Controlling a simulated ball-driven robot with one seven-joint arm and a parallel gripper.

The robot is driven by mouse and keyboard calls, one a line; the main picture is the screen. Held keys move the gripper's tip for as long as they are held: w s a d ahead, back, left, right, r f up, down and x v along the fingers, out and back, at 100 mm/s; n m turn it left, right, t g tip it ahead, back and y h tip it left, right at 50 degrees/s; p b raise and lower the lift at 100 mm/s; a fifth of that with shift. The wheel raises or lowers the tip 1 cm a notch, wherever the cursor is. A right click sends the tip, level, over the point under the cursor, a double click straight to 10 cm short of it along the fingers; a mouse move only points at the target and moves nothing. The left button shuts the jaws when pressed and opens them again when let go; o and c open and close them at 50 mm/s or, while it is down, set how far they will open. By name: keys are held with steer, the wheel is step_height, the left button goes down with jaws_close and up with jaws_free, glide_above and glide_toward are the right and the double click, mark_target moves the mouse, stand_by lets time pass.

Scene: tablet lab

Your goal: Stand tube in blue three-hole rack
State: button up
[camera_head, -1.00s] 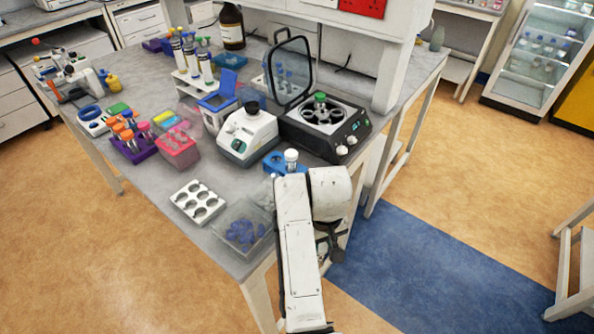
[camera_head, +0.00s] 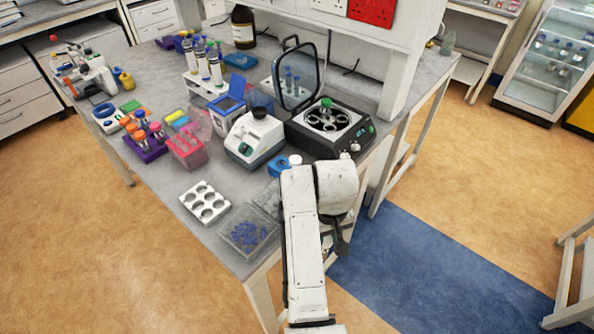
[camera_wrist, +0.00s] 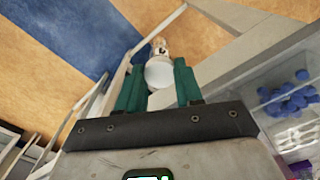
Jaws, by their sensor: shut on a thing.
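My gripper (camera_wrist: 158,88) is shut on a tube (camera_wrist: 159,48) with a round white cap, between its two teal fingers in the wrist view. The cap faces the camera and the tube's body extends beyond it. In the head view my arm hides most of the gripper and the held tube. The blue rack (camera_head: 277,165) is on the table just left of my arm, partly hidden by it, so its holes cannot be made out. A white cap (camera_head: 295,160) shows beside the rack, above my arm; I cannot tell what it stands in.
A clear box of blue caps (camera_head: 249,233) and a white holed rack (camera_head: 205,203) stand near the table's front corner. A centrifuge (camera_head: 329,128) and a white device (camera_head: 254,138) stand behind the blue rack.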

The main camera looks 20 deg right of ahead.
step_height(320, 180, up, 21)
stand_by(0.6)
